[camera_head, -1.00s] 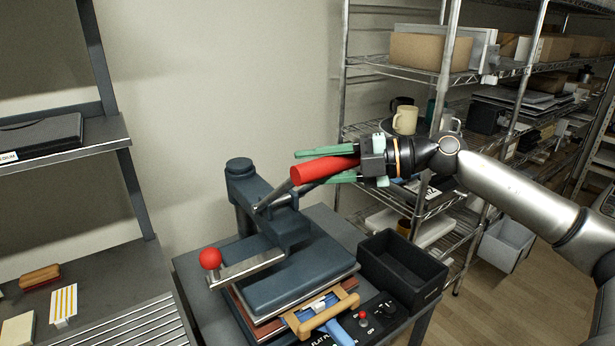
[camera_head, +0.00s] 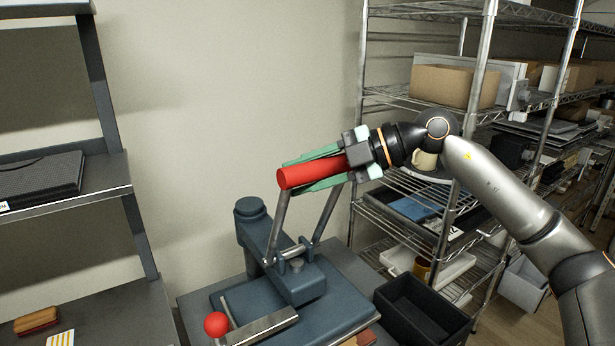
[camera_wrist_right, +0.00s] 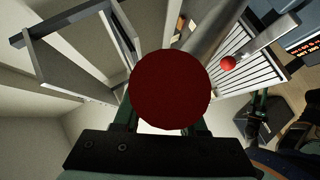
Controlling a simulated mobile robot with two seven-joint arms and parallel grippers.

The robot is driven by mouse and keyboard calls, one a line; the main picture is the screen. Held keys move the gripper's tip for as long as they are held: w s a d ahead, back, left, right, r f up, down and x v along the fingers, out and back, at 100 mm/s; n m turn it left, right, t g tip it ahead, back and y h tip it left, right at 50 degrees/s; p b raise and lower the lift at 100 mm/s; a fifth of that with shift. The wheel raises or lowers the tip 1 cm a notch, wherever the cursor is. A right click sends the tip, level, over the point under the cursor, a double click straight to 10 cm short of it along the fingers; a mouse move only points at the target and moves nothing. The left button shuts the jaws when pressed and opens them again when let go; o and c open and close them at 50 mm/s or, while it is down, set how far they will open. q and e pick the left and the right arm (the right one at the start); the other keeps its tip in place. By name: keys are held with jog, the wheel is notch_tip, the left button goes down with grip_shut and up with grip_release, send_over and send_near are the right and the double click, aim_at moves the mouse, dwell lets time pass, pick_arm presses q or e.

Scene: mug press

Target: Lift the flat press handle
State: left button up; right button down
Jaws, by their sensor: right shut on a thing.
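The flat press (camera_head: 285,275) is dark blue-grey and stands on a table at the lower middle of the head view. Its handle has a red cylindrical grip (camera_head: 302,174) on two metal bars (camera_head: 326,212) that rise steeply from the pivot. My right gripper (camera_head: 318,168), with green fingers, is shut around the red grip high above the press. In the right wrist view the round red end of the grip (camera_wrist_right: 170,90) fills the middle between the fingers. A red ball knob (camera_head: 216,324) sits on a side lever of the press.
A black open bin (camera_head: 420,310) stands right of the press on the table. A wire shelf (camera_head: 440,190) with boxes and a cream mug (camera_head: 424,161) stands behind my right arm. A dark shelf unit (camera_head: 75,190) is at the left. The wall behind is bare.

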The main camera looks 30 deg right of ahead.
jog(key=shift+w+f, duration=0.1)
dwell(0.3)
jog(key=shift+c, duration=2.4)
grip_release()
jog(key=shift+a, duration=0.1)
jog(key=b+v, duration=0.2)
jog(key=v, duration=1)
jog(key=shift+d, duration=0.25)
